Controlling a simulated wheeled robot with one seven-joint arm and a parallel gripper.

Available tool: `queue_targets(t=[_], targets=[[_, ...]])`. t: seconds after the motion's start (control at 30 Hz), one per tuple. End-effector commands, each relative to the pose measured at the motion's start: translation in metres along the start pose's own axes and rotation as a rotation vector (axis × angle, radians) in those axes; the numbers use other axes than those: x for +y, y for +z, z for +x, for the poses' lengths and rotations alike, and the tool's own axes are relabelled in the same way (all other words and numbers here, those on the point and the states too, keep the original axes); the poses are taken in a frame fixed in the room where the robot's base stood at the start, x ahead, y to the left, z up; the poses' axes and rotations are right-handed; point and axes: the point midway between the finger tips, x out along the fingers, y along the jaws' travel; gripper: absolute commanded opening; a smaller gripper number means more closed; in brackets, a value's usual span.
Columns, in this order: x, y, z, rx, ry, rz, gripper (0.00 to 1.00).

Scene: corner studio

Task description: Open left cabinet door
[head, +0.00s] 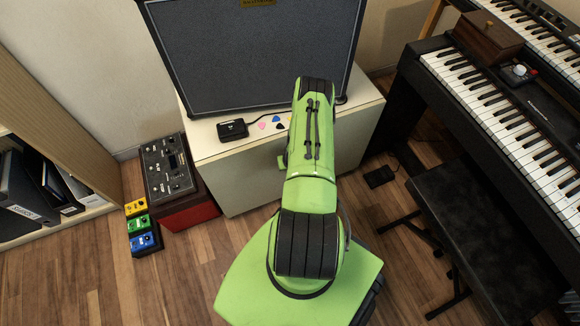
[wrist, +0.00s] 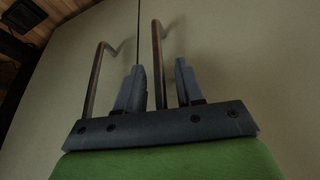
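A pale low cabinet (head: 238,182) stands ahead in the head view, with my green arm crossing its front. My gripper is hidden behind my arm there. In the wrist view, my gripper (wrist: 160,64) is at the cabinet front, its two fingers apart. Two door panels meet at a thin dark seam, each with a long bar handle. The handle on the right in the picture (wrist: 156,40) runs between my fingers, with visible space to the right finger; contact with the left finger is unclear. The other handle (wrist: 93,78) lies outside, left of my fingers. Both doors look closed.
A speaker amp (head: 260,55) and a small black box (head: 232,130) rest on the cabinet top. A red-based device (head: 168,170) and coloured pedals (head: 140,226) stand on the floor at left. A black bench (head: 475,225) and keyboard (head: 500,120) are at right.

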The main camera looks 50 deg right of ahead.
Motion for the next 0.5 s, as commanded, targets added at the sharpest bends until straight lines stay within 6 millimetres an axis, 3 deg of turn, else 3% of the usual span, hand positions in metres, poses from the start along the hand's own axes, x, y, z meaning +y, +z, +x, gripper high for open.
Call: queue_targets(t=[0.27, 0.5], targets=[[0.0, -0.0002, 0.0016, 0.0, 0.0, 0.0, 0.35], [0.0, -0.0003, 0.0014, 0.0, 0.0, 0.0, 0.0]])
